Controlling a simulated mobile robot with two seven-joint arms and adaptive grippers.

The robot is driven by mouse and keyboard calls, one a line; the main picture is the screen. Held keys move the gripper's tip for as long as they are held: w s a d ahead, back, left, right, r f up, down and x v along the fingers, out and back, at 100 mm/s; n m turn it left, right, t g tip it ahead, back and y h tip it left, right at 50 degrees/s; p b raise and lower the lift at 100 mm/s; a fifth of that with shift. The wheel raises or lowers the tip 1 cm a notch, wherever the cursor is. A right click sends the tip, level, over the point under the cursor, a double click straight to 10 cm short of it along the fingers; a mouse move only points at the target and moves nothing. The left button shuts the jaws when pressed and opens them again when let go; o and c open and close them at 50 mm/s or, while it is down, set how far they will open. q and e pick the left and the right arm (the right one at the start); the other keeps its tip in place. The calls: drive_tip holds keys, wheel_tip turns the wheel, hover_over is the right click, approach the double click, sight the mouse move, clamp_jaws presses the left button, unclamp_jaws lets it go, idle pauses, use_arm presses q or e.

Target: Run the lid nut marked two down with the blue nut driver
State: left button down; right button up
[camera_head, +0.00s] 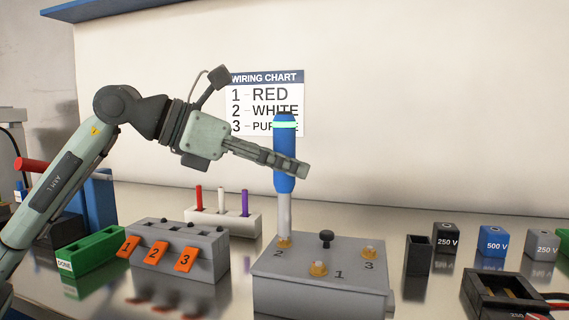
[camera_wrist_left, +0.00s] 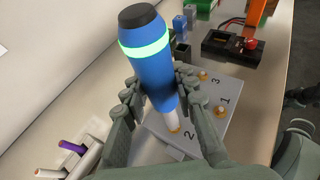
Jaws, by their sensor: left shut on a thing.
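The blue nut driver (camera_head: 285,160) stands upright with a black cap, a glowing green ring and a pale shaft. My left gripper (camera_head: 291,167) is shut on its blue handle; the left wrist view also shows the driver (camera_wrist_left: 152,70) between the fingers (camera_wrist_left: 160,105). The shaft's lower end is at the brass lid nut marked two (camera_head: 284,242), on the grey box lid (camera_head: 300,256); whether it is fully seated I cannot tell. The nuts marked one (camera_head: 318,269) and three (camera_head: 369,251) stand bare on the lid.
A black knob (camera_head: 326,238) stands on the lid. Left are a grey block with orange numbered tags (camera_head: 157,252), a green tray (camera_head: 90,252) and a white rack of coloured rods (camera_head: 222,220). Right are voltage blocks (camera_head: 493,242) and a black fixture (camera_head: 505,295). A wiring chart (camera_head: 265,90) hangs behind.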

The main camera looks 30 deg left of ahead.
sight(284, 134)
use_arm(q)
drive_tip(key=shift+f+b, duration=0.4)
idle(0.4)
drive_tip(key=shift+s+f, duration=0.1)
drive_tip(key=shift+f, duration=0.1)
idle(0.9)
idle(0.6)
drive_tip(key=shift+r, duration=0.2)
idle(0.8)
drive_tip(key=shift+r+p, duration=0.5)
drive_tip(key=shift+r, duration=0.1)
wheel_tip(284, 134, up, 4)
drive_tip(key=p, duration=0.3)
